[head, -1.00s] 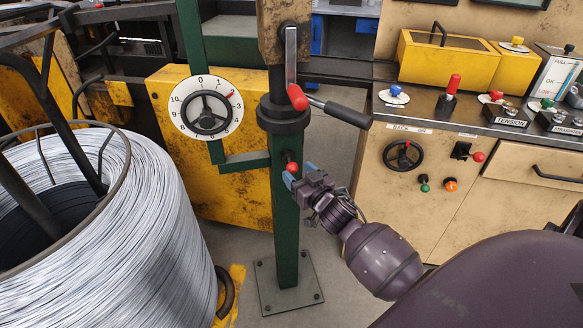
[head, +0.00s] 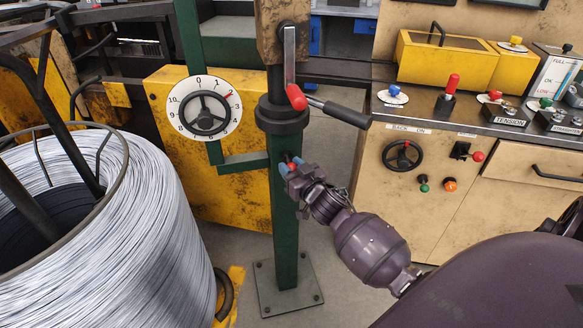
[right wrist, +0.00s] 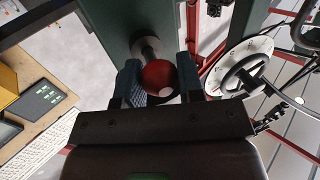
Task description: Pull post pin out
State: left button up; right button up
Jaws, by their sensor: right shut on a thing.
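The post pin has a red ball knob (right wrist: 160,78) on a short metal shank that enters the green post. In the right wrist view the knob sits between the two blue-grey fingers of my right gripper (right wrist: 161,84), which is shut on it. In the head view my right gripper (head: 287,166) is at the front of the green post (head: 285,220), below the black collar. The fingers cover most of the red knob (head: 295,162) there. How far the pin sits in the post cannot be told. My left gripper is not in view.
A numbered dial (head: 205,107) stands left of the post. A lever with a black grip (head: 347,114) sticks out above my gripper. A large wire coil (head: 100,240) fills the left. A control cabinet (head: 430,220) stands at the right.

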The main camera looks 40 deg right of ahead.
grip_shut()
jog(key=shift+s+a, duration=0.15)
jog(key=shift+s, duration=0.15)
jog(key=s, duration=0.1)
jog(key=s+a+p, duration=0.1)
jog(key=s, duration=0.1)
jog(key=shift+s+a+f+p, duration=0.1)
jog(key=shift+s+a+p, duration=0.25)
jog(key=shift+s+p, duration=0.05)
jog(key=o, duration=0.7)
grip_release()
jog(key=shift+o, duration=1.3)
jog(key=shift+s, duration=0.2)
jog(key=shift+w, duration=0.1)
